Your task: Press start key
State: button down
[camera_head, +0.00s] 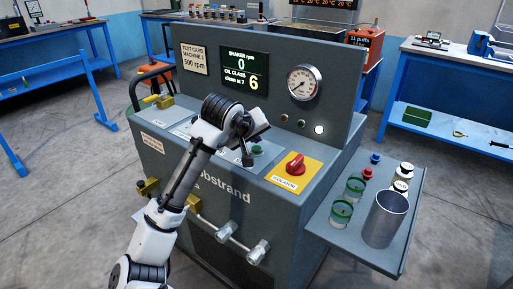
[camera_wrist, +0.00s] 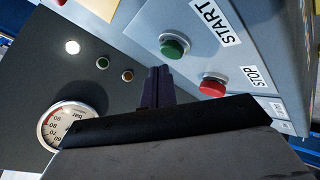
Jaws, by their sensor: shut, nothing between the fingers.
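The start key is a green round button (camera_wrist: 174,46) beside a white START label (camera_wrist: 215,22) in the wrist view. In the head view a green button (camera_head: 257,150) shows on the machine's sloped top, just right of my gripper (camera_head: 248,161). My gripper is shut and empty, its fingers pointing down to the panel. In the wrist view my gripper's fingertips (camera_wrist: 158,72) appear just beside the green button; I cannot tell the height gap.
A red isolator knob (camera_head: 295,164) on a yellow plate is to the right. The screen (camera_head: 245,70) reads shaker rpm 0 and oil class 6. A pressure gauge (camera_head: 304,82) and small lamps are on the upright panel. A side shelf (camera_head: 345,240) holds jars and a metal cup.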

aim_at(255, 150)
jog(key=shift+f, duration=0.1)
dwell(0.3)
jog(key=shift+f, duration=0.35)
jog(key=shift+f, duration=0.5)
dwell(0.8)
jog(key=shift+r+p, duration=0.8)
jog(key=shift+r, duration=0.1)
jog(key=shift+r, duration=0.1)
notch_tip(255, 150, up, 5)
jog(key=p, duration=0.5)
